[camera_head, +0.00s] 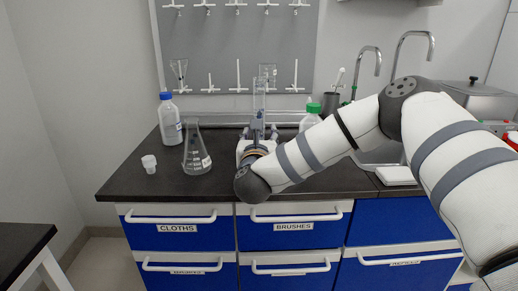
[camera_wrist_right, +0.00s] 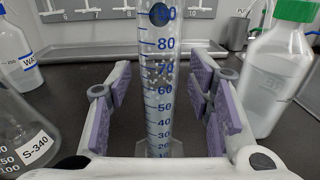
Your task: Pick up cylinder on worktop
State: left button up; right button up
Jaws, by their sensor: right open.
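The graduated cylinder (camera_head: 259,98) is clear and stands upright on the dark worktop (camera_head: 130,184). In the right wrist view the cylinder (camera_wrist_right: 160,75) shows blue numbers and a foot low down. My right gripper (camera_head: 259,132) is open, with its purple-padded fingers on either side of the cylinder. In the wrist view the right gripper (camera_wrist_right: 161,95) has a gap between each pad and the glass. The cylinder's lower part is hidden behind the gripper and wrist in the head view. My left gripper is not in view.
A conical flask (camera_head: 196,152) and a blue-capped bottle (camera_head: 170,122) stand left of the gripper. A green-capped bottle (camera_head: 312,115) stands close on its right. A small white cup (camera_head: 149,164) is at the far left. A pegboard (camera_head: 236,45) hangs behind.

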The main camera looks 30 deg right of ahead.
aim_at(260, 101)
grip_shut()
jog(key=shift+r, duration=0.15)
jog(key=s+a+r, duration=0.1)
jog(key=r, duration=0.2)
jog(key=s+a+r+p, duration=0.1)
jog(key=r, duration=0.2)
jog(key=s+r, duration=0.2)
jog(key=r, duration=0.1)
jog(key=shift+a, duration=0.4)
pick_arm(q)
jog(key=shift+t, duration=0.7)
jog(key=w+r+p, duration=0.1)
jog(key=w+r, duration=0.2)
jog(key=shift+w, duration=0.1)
pick_arm(e)
jog(key=s+a+r, duration=0.3)
jog(key=s+a, duration=0.2)
jog(key=s, duration=0.2)
jog(key=shift+s+r, duration=0.3)
jog(key=shift+r, duration=0.1)
